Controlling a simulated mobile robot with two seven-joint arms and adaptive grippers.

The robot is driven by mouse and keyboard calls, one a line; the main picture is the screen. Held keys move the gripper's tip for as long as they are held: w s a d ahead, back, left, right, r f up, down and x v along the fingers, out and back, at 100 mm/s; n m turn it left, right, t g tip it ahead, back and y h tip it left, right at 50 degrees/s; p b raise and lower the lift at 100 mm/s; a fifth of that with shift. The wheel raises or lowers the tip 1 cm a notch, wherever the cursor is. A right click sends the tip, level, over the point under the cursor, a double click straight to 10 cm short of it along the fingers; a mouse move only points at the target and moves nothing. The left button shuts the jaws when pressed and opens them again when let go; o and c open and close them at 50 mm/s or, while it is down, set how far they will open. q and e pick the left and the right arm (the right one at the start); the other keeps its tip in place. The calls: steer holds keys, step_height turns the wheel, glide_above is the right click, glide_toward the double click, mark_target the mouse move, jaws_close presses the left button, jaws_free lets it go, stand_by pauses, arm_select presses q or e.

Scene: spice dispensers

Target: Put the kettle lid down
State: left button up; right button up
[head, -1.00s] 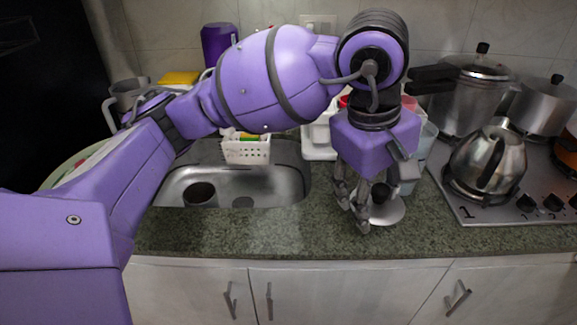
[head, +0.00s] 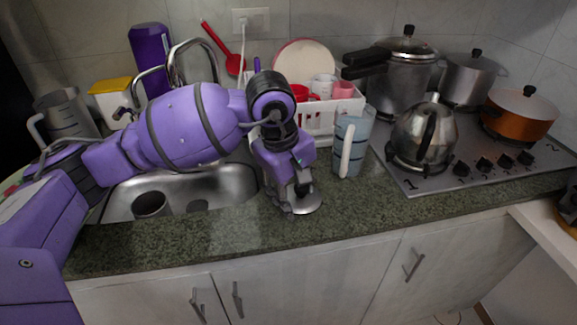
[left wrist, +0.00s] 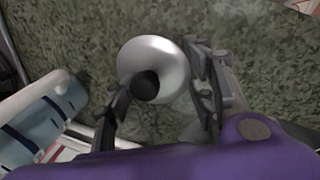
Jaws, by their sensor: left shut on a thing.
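The kettle lid (head: 306,203) is a round silver disc with a black knob. It is low over the front of the green stone counter (head: 345,215), and I cannot tell whether it touches. My left gripper (head: 296,198) points down and is shut on the lid's knob. In the left wrist view the lid (left wrist: 172,66) shows between the fingers of the left gripper (left wrist: 165,85), its black knob by the left finger. The silver kettle (head: 422,135) stands on the stove to the right. My right gripper is not in view.
A blue striped pitcher (head: 355,135) stands right of the left gripper, and a white dish rack (head: 325,120) is behind. The sink (head: 215,185) is to the left. The stove (head: 415,180) holds pots.

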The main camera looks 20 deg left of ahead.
arm_select(q)
steer(key=shift+f, duration=0.1)
steer(key=o, duration=1.1)
steer(key=shift+o, duration=0.2)
steer(key=v, duration=1.2)
steer(key=shift+r, duration=0.25)
